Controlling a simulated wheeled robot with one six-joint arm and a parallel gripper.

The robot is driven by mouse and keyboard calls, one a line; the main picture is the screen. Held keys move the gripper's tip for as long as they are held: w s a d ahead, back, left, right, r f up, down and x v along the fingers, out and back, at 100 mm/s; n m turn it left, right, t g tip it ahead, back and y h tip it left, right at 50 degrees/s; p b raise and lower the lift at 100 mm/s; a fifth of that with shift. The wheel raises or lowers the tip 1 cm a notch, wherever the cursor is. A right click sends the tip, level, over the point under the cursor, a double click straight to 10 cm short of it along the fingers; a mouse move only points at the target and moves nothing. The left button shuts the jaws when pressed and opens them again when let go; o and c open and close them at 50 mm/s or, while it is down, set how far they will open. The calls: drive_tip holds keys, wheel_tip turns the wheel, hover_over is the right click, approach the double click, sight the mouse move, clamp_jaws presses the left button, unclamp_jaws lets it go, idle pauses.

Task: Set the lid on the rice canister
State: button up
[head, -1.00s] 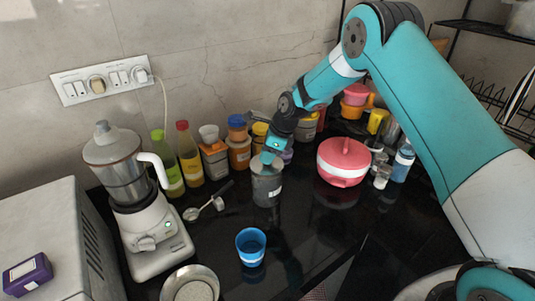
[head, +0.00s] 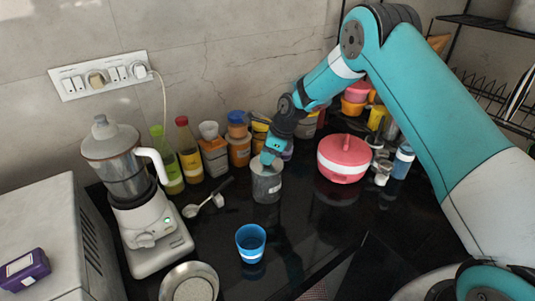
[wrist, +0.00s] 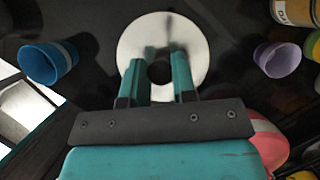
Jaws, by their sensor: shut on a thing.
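The rice canister (head: 266,186) is a grey cylinder with a pale label, standing upright on the black counter. My gripper (head: 268,158) is right at its top, pointing down. In the wrist view, my gripper (wrist: 158,64) is shut on the dark round knob of a silvery, disc-shaped lid (wrist: 142,38). The lid hides the canister beneath it in that view. In the head view the lid is level with the canister's top, and I cannot tell whether it rests fully on the rim.
A blue cup (head: 251,238) stands in front, and a red pot (head: 344,163) is to the right. Jars, including an orange one (head: 239,152), stand close behind. A spoon (head: 197,207) lies left, near the mixer grinder (head: 143,205).

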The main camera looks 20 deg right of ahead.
drive_tip(key=shift+f, duration=0.2)
drive_tip(key=o, duration=1)
drive_tip(key=b+v, duration=0.4)
drive_tip(key=v, duration=1.4)
drive_tip(key=s+a+r+n, duration=0.2)
drive_tip(key=s+a+n, duration=0.2)
drive_tip(key=s+n, duration=0.35)
drive_tip(key=s+a+r+n, duration=0.3)
drive_tip(key=s+a+n, duration=0.25)
drive_tip(key=s, duration=0.25)
drive_tip(key=s+n, duration=0.5)
drive_tip(key=s, duration=0.2)
drive_tip(key=s+a+f+n+g, duration=0.1)
drive_tip(key=s+n, duration=0.5)
drive_tip(key=s+f+n, duration=0.1)
drive_tip(key=s+n, duration=0.4)
drive_tip(key=s, duration=0.2)
drive_tip(key=shift+s+a+f+n+g+b, duration=0.2)
drive_tip(key=shift+s+a+n+g+b, duration=0.1)
drive_tip(key=shift+s+n+g+b, duration=0.1)
